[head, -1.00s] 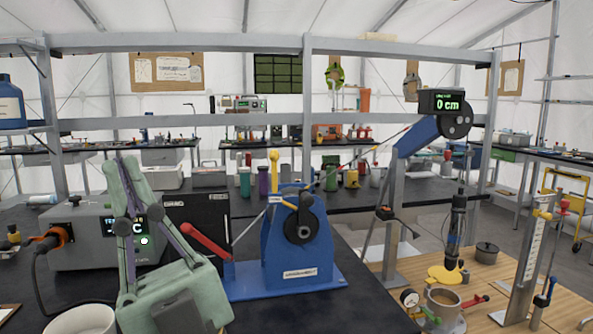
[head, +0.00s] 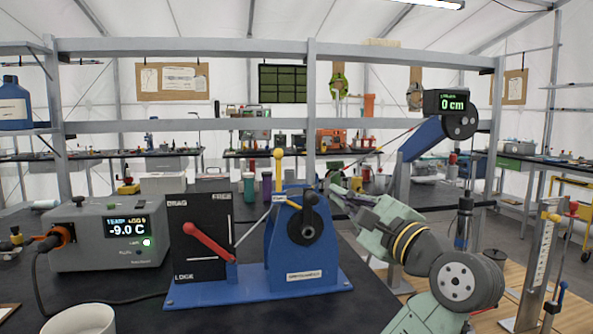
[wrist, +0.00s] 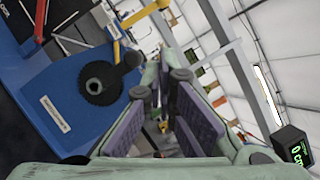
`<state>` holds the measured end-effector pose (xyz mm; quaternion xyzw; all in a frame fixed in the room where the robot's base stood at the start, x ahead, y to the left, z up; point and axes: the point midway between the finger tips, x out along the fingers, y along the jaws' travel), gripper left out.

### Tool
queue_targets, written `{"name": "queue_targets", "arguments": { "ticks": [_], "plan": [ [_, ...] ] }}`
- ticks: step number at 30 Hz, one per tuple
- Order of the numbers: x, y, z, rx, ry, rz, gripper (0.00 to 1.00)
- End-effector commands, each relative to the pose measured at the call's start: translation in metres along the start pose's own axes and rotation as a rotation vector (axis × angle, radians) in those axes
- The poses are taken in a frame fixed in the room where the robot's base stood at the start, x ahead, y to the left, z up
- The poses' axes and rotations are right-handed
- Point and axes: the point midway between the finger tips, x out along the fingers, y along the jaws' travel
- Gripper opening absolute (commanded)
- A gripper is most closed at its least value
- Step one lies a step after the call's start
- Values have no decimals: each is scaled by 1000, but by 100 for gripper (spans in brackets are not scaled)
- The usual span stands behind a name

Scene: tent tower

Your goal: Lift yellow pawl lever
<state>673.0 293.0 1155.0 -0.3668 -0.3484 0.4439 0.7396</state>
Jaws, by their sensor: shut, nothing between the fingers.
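The yellow pawl lever (head: 278,170) stands upright on top of the blue winch (head: 280,250), its round knob uppermost. In the wrist view the yellow lever (wrist: 150,10) shows at the top edge, beyond the winch's black crank hub (wrist: 99,83). My gripper (head: 333,180) is just right of the winch, level with its upper part, pointing left. It is apart from the lever in the head view. In the wrist view my gripper (wrist: 166,75) has its purple-padded fingers close together with nothing held.
The winch's black crank (head: 310,205) lies between my gripper and the lever. A red lever (head: 205,240) stands by a black panel on the left. A grey temperature box (head: 110,235) and white cup (head: 80,320) are farther left. A cable runs up right to a "0 cm" display (head: 445,102).

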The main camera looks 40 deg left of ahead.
Motion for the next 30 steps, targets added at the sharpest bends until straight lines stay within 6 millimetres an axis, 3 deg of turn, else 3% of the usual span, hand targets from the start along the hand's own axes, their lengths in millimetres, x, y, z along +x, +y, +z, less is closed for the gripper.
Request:
{"name": "queue_targets", "arguments": {
  "ticks": [7,11,24,30],
  "plan": [
    [2,0,0,-3,1,-1,0],
    [13,-1,1,-2,0,1,0],
    [102,-2,2,-3,0,2,0],
    [122,-2,22,-5,1,-1,0]
  ]
}}
